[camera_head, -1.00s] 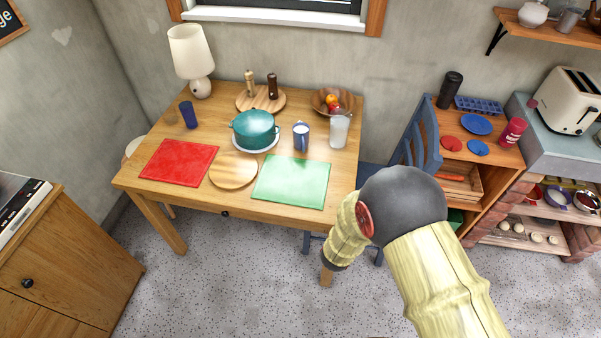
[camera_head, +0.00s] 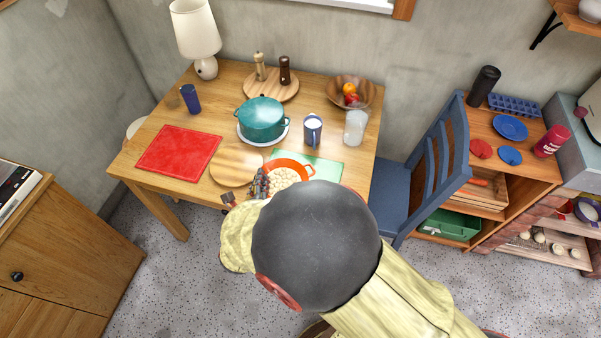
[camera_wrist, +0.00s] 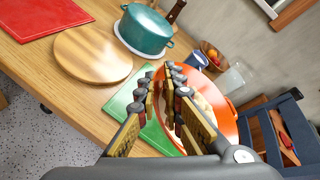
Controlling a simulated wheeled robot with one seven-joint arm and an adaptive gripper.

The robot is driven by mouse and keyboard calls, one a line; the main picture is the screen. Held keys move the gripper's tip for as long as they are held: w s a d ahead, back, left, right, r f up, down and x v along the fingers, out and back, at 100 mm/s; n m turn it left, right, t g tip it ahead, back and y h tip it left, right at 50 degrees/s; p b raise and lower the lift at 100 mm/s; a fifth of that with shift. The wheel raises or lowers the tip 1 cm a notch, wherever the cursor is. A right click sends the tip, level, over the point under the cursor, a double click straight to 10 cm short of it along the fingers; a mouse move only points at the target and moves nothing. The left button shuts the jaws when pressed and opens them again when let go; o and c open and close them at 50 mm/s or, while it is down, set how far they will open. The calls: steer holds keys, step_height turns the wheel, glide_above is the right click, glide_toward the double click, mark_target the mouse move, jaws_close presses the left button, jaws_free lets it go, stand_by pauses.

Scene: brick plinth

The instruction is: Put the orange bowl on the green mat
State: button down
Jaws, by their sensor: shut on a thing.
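The orange bowl (camera_head: 289,163) holds several pale round pieces. In the head view it is at the table's front edge, over the left part of the green mat (camera_head: 331,172). My gripper (camera_head: 262,182) is shut on the bowl's left rim, with my arm covering the bowl's front. In the wrist view, the bowl (camera_wrist: 223,113) is to the right of my gripper (camera_wrist: 163,77), and the green mat (camera_wrist: 120,104) shows below and left of the fingers. I cannot tell whether the bowl touches the mat or hangs above it.
A round wooden board (camera_head: 236,165) lies just left of the mat, with a red mat (camera_head: 179,152) farther left. A teal pot (camera_head: 262,119), a blue mug (camera_head: 313,130) and a clear glass (camera_head: 355,127) stand behind. A blue chair (camera_head: 425,170) is at the right.

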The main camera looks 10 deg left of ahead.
mark_target(269, 174)
steer(key=shift+y, duration=0.3)
steer(key=w+f+b, duration=0.1)
steer(key=w, duration=0.1)
steer(key=w+f+b, duration=0.1)
steer(key=w, duration=0.1)
steer(key=w+d+f+b, duration=0.1)
steer(key=w, duration=0.2)
steer(key=shift+f, duration=0.4)
steer(key=w+f, duration=0.1)
steer(key=w+d+f+b, duration=0.1)
steer(key=f, duration=0.1)
steer(key=w+f+b, duration=0.1)
steer(key=shift+w+d+f, duration=0.35)
steer(key=shift+w, duration=0.05)
steer(key=shift+w+d+f+b, duration=0.15)
steer(key=shift+w+f+b, duration=0.15)
steer(key=shift+f+b, duration=0.1)
step_height(269, 174, down, 3)
steer(key=shift+w+f+b, duration=0.1)
steer(key=shift+f+b, duration=0.05)
steer(key=shift+b, duration=0.75)
steer(key=c, duration=2)
jaws_free()
steer(key=shift+o, duration=0.4)
